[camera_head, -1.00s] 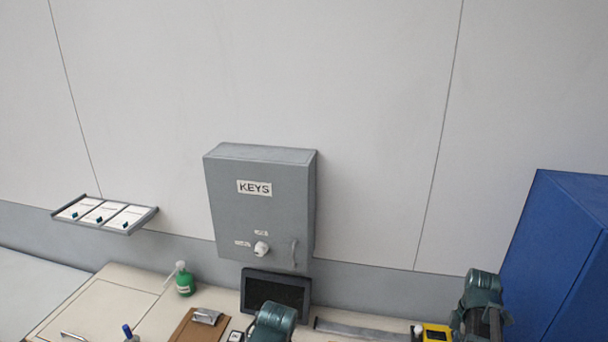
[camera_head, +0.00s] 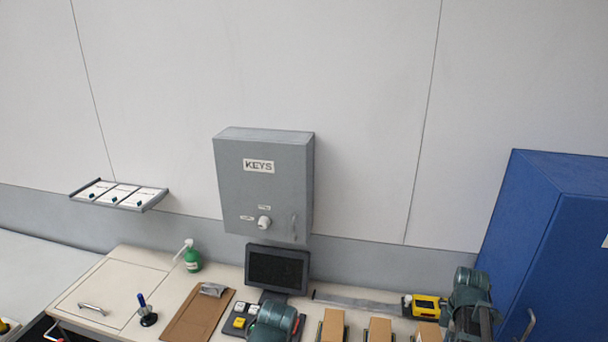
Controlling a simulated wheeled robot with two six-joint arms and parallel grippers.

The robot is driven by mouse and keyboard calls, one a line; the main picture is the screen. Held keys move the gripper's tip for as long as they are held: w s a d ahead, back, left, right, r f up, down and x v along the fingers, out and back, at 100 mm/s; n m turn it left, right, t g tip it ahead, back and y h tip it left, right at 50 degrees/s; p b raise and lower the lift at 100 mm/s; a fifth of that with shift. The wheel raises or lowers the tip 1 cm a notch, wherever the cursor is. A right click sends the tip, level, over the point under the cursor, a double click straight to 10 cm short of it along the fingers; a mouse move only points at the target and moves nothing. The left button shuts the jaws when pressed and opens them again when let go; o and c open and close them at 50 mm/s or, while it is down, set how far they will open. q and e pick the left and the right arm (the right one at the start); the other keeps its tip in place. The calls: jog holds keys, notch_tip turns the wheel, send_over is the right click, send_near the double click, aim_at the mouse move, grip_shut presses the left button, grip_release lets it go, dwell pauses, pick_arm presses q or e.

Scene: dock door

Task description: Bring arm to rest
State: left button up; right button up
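A teal part of one of my arms (camera_head: 272,322) shows at the bottom edge, left of centre, in front of the desk. A teal and dark part of my other arm (camera_head: 468,300) shows at the lower right, near the blue cabinet. Only these arm links show. The fingers of both grippers are out of the picture, so their state and anything they hold are hidden.
A cream desk (camera_head: 170,308) runs along the bottom. It holds a green bottle (camera_head: 193,261), clipboard (camera_head: 198,312), stamp (camera_head: 147,312), dark screen (camera_head: 277,269), yellow tape measure (camera_head: 426,307) and cardboard boxes (camera_head: 380,331). A grey key cabinet (camera_head: 262,185) hangs above. A blue cabinet (camera_head: 555,240) stands right.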

jog(key=s+a+f+m+b, duration=0.2)
jog(key=a+f+b, duration=0.4)
jog(key=a, duration=0.4)
jog(key=s+a+f+m+h+b, duration=0.1)
jog(key=a+f+m+b, duration=0.3)
jog(key=a, duration=0.7)
jog(key=s+a+f+m+b, duration=0.3)
jog(key=a+f+b, duration=0.4)
jog(key=a, duration=0.4)
jog(key=shift+s+a+f+b, duration=0.25)
jog(key=shift+s+f+b, duration=0.1)
jog(key=shift+f, duration=0.15)
jog(key=shift+c, duration=0.4)
